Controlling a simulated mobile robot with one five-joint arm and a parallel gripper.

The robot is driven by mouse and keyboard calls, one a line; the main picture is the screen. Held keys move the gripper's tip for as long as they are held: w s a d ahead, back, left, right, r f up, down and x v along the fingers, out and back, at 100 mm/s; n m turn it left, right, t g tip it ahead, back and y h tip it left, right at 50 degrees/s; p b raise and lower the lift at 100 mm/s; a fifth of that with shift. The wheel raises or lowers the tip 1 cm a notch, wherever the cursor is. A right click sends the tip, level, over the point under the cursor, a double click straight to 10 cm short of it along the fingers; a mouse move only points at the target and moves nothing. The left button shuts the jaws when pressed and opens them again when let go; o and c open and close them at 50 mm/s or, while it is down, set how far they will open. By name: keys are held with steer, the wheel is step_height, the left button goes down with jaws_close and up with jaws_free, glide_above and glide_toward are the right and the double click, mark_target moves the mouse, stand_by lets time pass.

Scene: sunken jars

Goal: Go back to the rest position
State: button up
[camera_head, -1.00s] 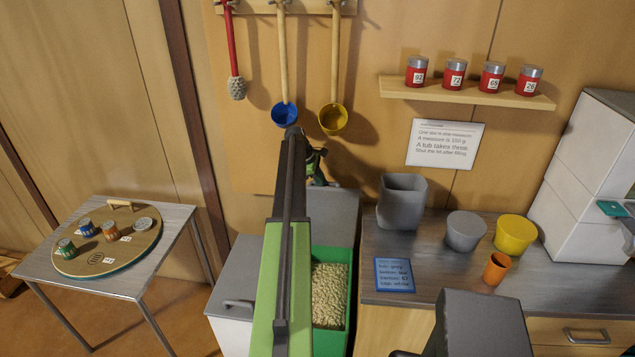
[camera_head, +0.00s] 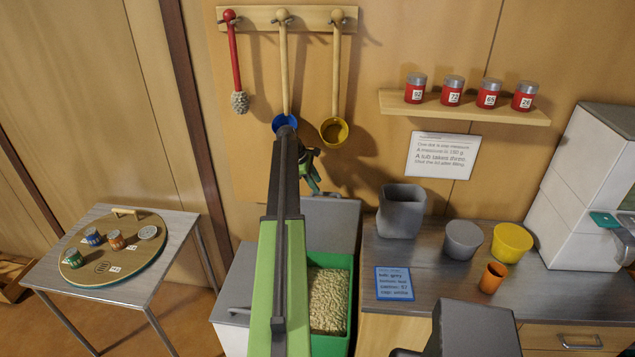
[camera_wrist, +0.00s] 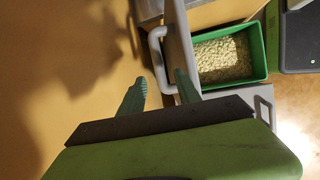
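My gripper (camera_head: 312,180) hangs at the end of my raised arm, in front of the wall board and above the open grey bin. In the wrist view my gripper (camera_wrist: 162,88) shows its two green fingers well apart, with nothing held between them. A grey bar handle (camera_wrist: 157,55) lies behind the fingers, below them in depth; I see no contact. The green tub of pale pellets (camera_wrist: 265,65) is beyond the right finger. It also shows in the head view (camera_head: 348,318), partly hidden by my arm.
A red-handled brush (camera_head: 239,102), blue ladle (camera_head: 284,122) and yellow ladle (camera_head: 334,131) hang on the wall. The counter at right holds a grey container (camera_head: 400,211), grey bowl (camera_head: 463,239), yellow bowl (camera_head: 512,243) and orange cup (camera_head: 493,277). A side table (camera_head: 188,235) carries a round board with jars.

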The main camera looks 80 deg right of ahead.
steer(key=shift+a+r, duration=0.1)
steer(key=shift+r, duration=0.55)
